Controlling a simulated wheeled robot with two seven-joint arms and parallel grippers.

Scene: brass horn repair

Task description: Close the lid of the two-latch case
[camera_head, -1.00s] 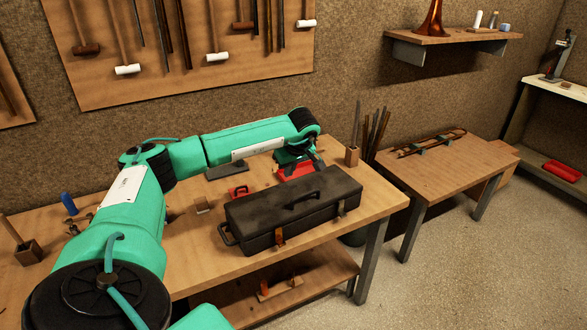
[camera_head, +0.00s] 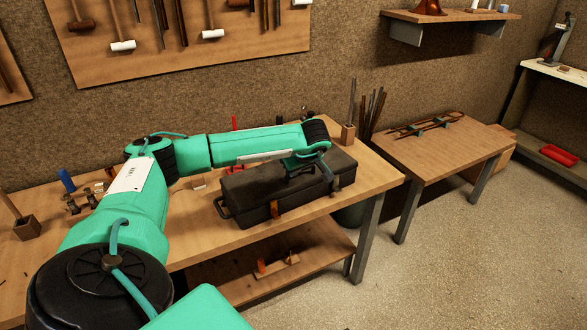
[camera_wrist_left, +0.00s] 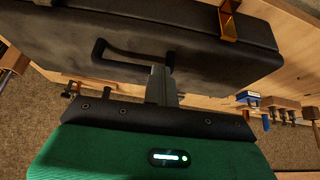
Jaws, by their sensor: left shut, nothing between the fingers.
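The black two-latch case (camera_head: 245,193) sits on the workbench, its lid down over the body; I cannot tell whether the lid is fully seated. An orange-brown latch (camera_head: 276,211) shows on its front left, and the second latch, at the front right, is partly hidden by my gripper. My left gripper (camera_head: 328,174) is shut and empty over the right part of the lid. In the left wrist view its fingers (camera_wrist_left: 162,84) are beside the lid handle (camera_wrist_left: 100,50), with a brassy latch (camera_wrist_left: 229,22) at the lid's far edge. Contact is unclear. My right gripper is out of view.
The workbench (camera_head: 375,190) has a clear strip at its right end. A block with rods (camera_head: 348,131) stands behind the case. Red items behind are mostly hidden by my arm. A second table (camera_head: 440,150) stands to the right.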

